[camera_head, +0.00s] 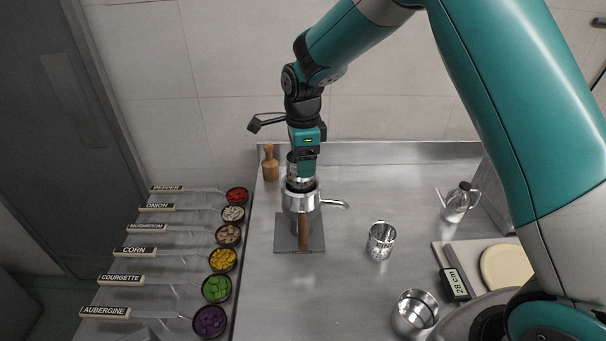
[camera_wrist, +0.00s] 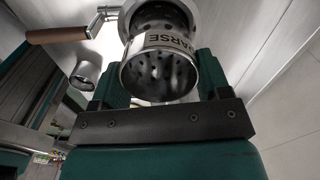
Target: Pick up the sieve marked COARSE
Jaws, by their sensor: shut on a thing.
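The sieve marked COARSE (camera_wrist: 158,74) is a perforated metal cylinder with a label band, of which the letters "ARSE" show upside down in the wrist view. My gripper (camera_wrist: 160,88) is shut on it, one finger on each side. In the head view my gripper (camera_head: 303,172) points down with the sieve (camera_head: 298,184) just over or partly in a metal holder (camera_head: 300,201) with a wooden handle and a side spout. I cannot tell whether the sieve touches the holder. The holder also shows in the wrist view (camera_wrist: 122,14).
Another perforated metal cylinder (camera_head: 381,241) and a metal cup (camera_head: 413,313) stand to the right. Labelled vegetable pots line the left edge.

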